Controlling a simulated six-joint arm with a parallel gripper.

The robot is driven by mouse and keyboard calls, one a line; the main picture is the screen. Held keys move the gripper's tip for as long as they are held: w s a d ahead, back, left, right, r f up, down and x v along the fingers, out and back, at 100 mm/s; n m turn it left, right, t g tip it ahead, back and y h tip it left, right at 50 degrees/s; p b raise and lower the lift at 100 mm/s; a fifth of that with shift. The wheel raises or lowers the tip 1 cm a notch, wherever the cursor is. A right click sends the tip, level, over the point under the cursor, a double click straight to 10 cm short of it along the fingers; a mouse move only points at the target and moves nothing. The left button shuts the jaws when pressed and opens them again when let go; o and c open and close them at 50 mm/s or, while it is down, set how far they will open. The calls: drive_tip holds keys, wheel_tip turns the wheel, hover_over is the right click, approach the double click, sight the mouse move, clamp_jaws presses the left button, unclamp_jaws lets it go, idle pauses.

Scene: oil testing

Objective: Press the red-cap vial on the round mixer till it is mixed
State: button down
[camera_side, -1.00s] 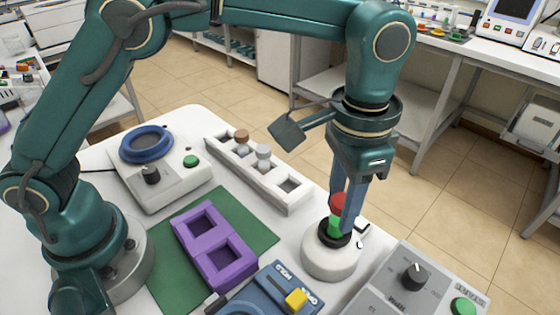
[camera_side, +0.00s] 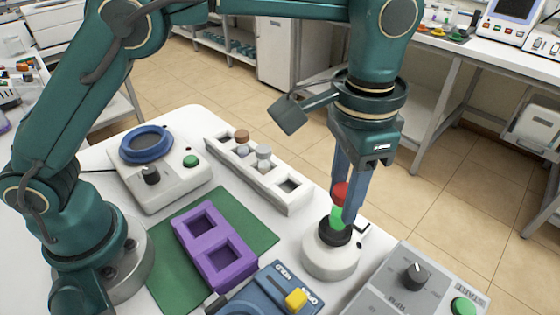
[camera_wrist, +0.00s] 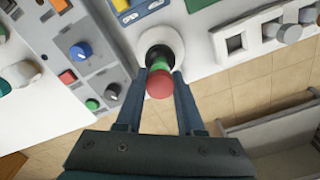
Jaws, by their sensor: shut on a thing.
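The red-cap vial (camera_side: 338,208) has a red cap and green contents. It stands over the black top of the round white mixer (camera_side: 331,256) in the side view. In the wrist view the red cap (camera_wrist: 160,84) lies between the fingers, with the white mixer (camera_wrist: 160,42) beyond it. My gripper (camera_side: 346,200) is shut on the vial from above. The vial looks slightly tilted, and its lower end is at the mixer's black cup. I cannot tell whether it touches the cup's bottom.
A white rack (camera_side: 222,154) with brown- and grey-capped vials stands behind left. A purple two-well holder (camera_side: 187,233) lies on a green mat (camera_side: 256,221). A blue device with a yellow switch (camera_side: 296,298) and a grey control box (camera_side: 388,290) stand close in front. A blue-ringed device (camera_side: 175,190) is farther left.

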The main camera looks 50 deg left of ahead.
drive_tip(key=shift+r, duration=2.55)
